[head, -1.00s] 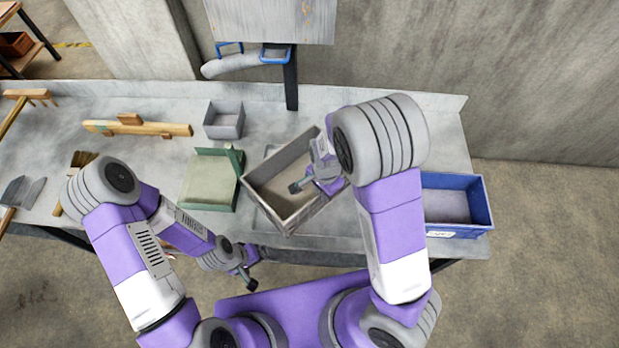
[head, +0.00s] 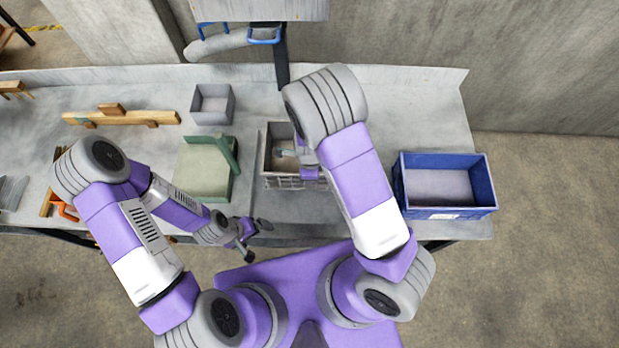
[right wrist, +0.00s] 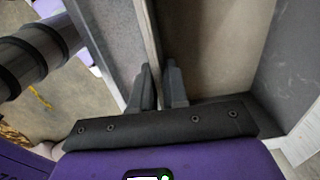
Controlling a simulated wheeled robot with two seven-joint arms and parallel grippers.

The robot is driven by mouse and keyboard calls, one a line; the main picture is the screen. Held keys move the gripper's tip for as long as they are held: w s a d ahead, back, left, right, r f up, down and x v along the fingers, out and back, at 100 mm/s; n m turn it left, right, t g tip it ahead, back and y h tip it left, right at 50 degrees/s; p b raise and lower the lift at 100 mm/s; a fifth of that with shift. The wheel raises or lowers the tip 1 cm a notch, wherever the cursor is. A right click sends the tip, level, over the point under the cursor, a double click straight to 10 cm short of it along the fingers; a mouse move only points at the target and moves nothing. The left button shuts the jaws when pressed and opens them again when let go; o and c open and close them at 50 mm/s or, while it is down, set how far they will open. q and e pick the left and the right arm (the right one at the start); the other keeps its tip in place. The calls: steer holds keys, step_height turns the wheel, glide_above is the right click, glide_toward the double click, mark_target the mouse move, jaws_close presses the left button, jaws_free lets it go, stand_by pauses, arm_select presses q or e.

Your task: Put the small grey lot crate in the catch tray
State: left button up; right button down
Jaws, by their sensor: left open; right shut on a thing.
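A grey crate with a beige inside (head: 268,160) is at the middle of the bench, partly hidden by my right arm. My right gripper (head: 304,160) is at this crate, and in the right wrist view its fingers (right wrist: 158,80) are shut on one wall. A low grey rim (head: 261,148) shows at the crate's left, perhaps the catch tray; most of it is hidden. I cannot tell whether the crate touches it. A smaller grey box (head: 213,103) stands at the back of the bench. My left gripper (head: 256,240) is open and empty in front of the bench edge.
A green tray (head: 205,170) with a raised edge is left of the crate. A blue crate (head: 445,214) stands at the right. A wooden tool (head: 125,118) lies at the back left. A dark post (head: 282,60) rises behind the crate.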

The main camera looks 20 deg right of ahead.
step_height(320, 180, down, 3)
steer(key=shift+b, duration=0.3)
steer(key=c, duration=1.1)
jaws_free()
